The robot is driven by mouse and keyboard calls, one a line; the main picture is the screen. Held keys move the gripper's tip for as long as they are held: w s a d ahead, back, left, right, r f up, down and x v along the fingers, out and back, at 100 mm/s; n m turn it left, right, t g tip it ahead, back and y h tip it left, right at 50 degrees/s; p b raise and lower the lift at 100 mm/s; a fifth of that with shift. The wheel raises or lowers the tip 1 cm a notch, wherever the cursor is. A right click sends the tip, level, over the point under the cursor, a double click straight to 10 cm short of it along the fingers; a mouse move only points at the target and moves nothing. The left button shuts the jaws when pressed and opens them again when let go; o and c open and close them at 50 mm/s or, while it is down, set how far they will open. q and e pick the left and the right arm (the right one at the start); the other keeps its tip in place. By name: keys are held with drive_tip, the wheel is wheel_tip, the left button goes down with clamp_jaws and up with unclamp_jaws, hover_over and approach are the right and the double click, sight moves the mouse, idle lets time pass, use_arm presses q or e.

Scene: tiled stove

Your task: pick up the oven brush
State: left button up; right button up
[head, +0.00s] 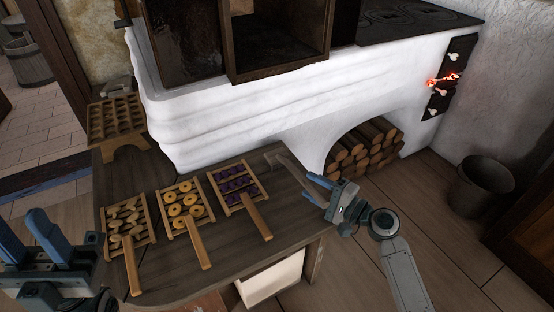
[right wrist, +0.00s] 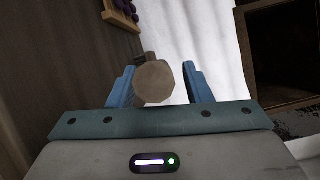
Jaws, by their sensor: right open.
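The oven brush (head: 288,165) lies at the right end of the wooden bench, with its handle slanting towards my right gripper. My right gripper (head: 314,188) is open at the bench's right edge, by the handle end. In the right wrist view the round, tan end of the brush (right wrist: 155,80) shows between the two blue fingers of the open right gripper (right wrist: 157,85). A gap shows on its right side; contact on the left cannot be told. My left gripper (head: 35,238) is open and empty at the lower left.
The bench (head: 190,272) carries three slatted trays with handles: one with pale slices (head: 133,258), one with yellow rings (head: 203,262), one with dark fruit (head: 260,226). The white stove (head: 230,120) stands behind, with a firewood niche (head: 365,150). A bucket (head: 482,185) stands at right.

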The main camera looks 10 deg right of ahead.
drive_tip(key=shift+c, duration=0.5)
clamp_jaws()
drive_tip(key=shift+r, duration=0.15)
